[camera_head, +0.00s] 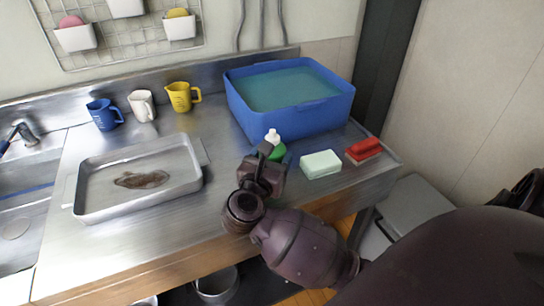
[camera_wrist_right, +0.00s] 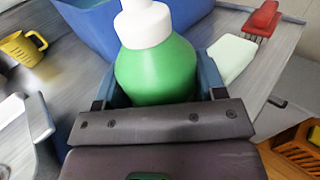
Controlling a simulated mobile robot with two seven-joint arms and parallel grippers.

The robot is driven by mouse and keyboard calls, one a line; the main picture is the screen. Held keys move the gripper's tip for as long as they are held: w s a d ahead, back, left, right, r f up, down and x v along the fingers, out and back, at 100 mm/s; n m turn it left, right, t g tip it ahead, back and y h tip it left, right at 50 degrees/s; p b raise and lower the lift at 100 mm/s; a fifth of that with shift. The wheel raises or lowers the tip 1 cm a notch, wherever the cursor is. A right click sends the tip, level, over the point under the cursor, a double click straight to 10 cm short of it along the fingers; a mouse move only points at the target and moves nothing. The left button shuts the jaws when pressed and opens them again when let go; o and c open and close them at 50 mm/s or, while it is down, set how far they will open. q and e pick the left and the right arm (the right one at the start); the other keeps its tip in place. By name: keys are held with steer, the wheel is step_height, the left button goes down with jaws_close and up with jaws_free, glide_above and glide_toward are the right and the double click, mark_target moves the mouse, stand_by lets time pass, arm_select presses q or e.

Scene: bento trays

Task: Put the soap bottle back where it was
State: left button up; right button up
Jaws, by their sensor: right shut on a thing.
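The soap bottle (camera_head: 275,149) is green with a white cap and stands upright in front of the blue tub. It also fills the middle of the right wrist view (camera_wrist_right: 155,68), between the fingers. My right gripper (camera_head: 265,158) is shut on the bottle and hides most of its body in the head view. I cannot tell whether the bottle's base touches the counter. My left gripper is in neither view.
The blue tub (camera_head: 322,112) of water stands just behind the bottle. A pale green sponge (camera_head: 320,164) and red brush (camera_head: 364,149) lie to its right. A metal tray (camera_head: 85,212) with a brown stain lies left; three mugs stand behind it. The front middle counter is bare.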

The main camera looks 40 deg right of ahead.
steer(key=shift+f, duration=0.15)
steer(key=o, duration=1.1)
steer(key=shift+r, duration=0.25)
steer(key=v, duration=1.1)
steer(key=shift+w+f, duration=0.1)
steer(key=shift+s+a, duration=0.3)
steer(key=shift+a, duration=0.15)
